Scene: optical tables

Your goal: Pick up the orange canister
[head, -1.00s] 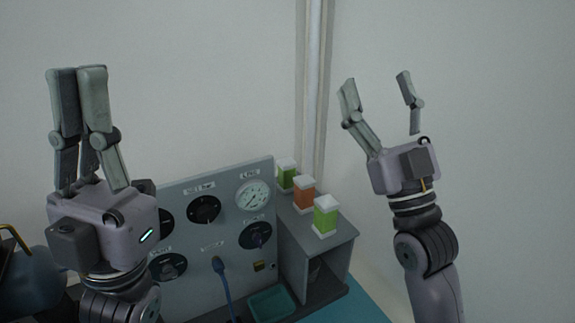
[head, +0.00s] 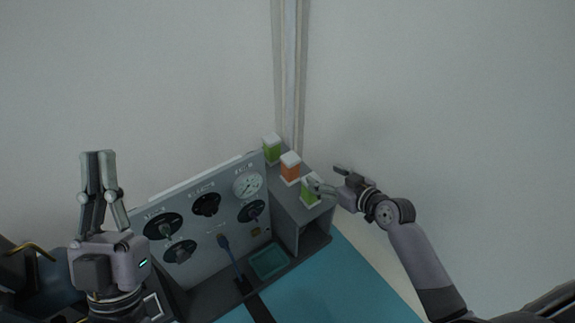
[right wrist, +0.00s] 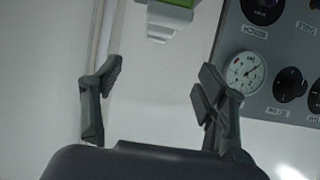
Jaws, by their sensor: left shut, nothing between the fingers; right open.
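The orange canister (head: 290,169), with a white cap, stands upright on top of a grey shelf box (head: 305,222) in the head view. It is in a row between two green canisters, one farther back (head: 272,150) and one nearer (head: 310,192). My right gripper (head: 328,178) is open, just right of the nearer green canister, with one finger overlapping it in the picture; contact cannot be told. In the right wrist view, a green canister (right wrist: 172,10) shows at the top edge, beyond the open fingers; the orange one is not visible there. My left gripper (head: 98,172) is shut and empty, pointing up.
A grey panel (head: 230,215) with knobs and a gauge (head: 247,184) stands left of the shelf box. A blue-handled tool (head: 230,258) and a teal tray (head: 269,261) are in front. A pipe (head: 290,75) runs up the wall behind. The blue table mat (head: 335,285) is largely clear.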

